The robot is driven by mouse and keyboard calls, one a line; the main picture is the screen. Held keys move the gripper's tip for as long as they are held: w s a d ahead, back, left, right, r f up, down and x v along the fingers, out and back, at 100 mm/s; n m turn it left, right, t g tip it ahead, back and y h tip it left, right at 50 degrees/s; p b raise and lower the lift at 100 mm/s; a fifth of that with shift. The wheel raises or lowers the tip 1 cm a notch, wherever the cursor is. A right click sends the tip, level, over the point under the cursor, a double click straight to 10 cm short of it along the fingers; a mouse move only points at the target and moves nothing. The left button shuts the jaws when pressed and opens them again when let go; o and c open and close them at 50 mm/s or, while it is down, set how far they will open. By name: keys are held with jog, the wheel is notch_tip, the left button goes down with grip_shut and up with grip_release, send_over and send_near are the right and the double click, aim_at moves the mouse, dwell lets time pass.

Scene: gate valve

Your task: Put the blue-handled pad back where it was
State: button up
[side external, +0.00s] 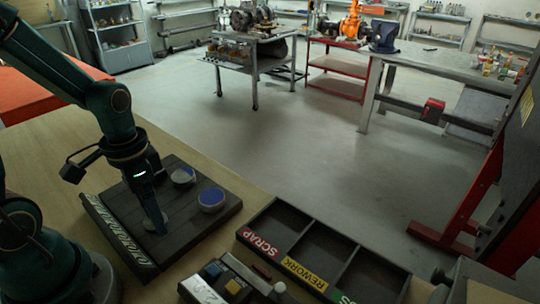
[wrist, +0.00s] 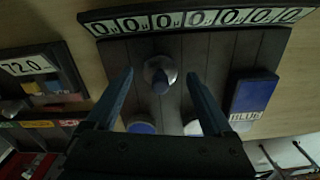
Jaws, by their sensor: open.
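A round metal piece with a dark blue knob (wrist: 160,75), apparently the blue-handled pad, rests on the dark slatted board (wrist: 205,60) in the wrist view. My gripper (wrist: 160,80) is open, with one finger on either side of the knob and a gap at each side. In the side view, my gripper (side external: 155,222) points down low over the board (side external: 118,205); the knobbed piece cannot be made out there. Two round pads sit on the board: a blue-topped one (side external: 211,197) and a greyer one (side external: 184,175).
A blue block with a white label (wrist: 253,97) lies at the board's right in the wrist view. A numbered strip (wrist: 200,19) edges the board. A black tray marked SCRAP and REWORK (side external: 322,236) and a box with coloured buttons (side external: 232,284) stand nearby.

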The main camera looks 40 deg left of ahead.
notch_tip(320, 180, up, 10)
jog(key=shift+r, duration=0.2)
jog(key=s+d+r+n+t, duration=0.1)
jog(key=d+n+t, duration=0.1)
jog(key=d+t, duration=0.3)
jog(key=shift+s+d+r+t, duration=0.3)
jog(key=shift+s+d, duration=0.05)
jog(key=shift+d, duration=0.45)
dwell(0.5)
